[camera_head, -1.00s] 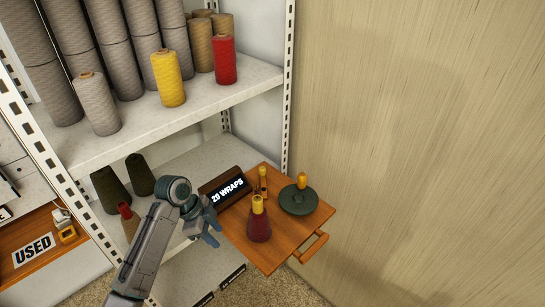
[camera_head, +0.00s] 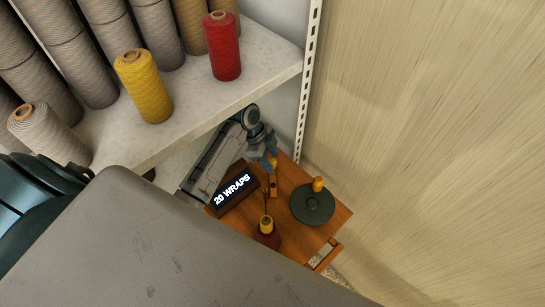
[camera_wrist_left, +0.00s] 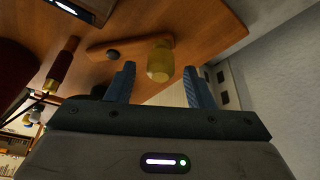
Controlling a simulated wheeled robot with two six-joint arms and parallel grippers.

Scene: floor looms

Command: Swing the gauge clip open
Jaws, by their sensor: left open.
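The gauge clip (camera_head: 273,186) is a small wooden piece with a yellow knob at the back edge of the wooden board (camera_head: 291,179). In the left wrist view the clip's wooden arm (camera_wrist_left: 128,44) has a dark pivot, and its yellow knob (camera_wrist_left: 160,61) lies between the blue fingertips. My left gripper (camera_head: 268,162) is open at the knob; it also shows in the left wrist view (camera_wrist_left: 159,72). Gaps show on both sides of the knob, so the fingers are not closed on it. My right gripper is not in view.
A "20 WRAPS" sign (camera_head: 234,189), a dark green disc (camera_head: 312,207) with an orange knob and a maroon cone (camera_head: 269,238) stand on the board. The shelf (camera_head: 265,77) with yarn cones overhangs my left arm. A wooden wall (camera_head: 430,130) stands at right.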

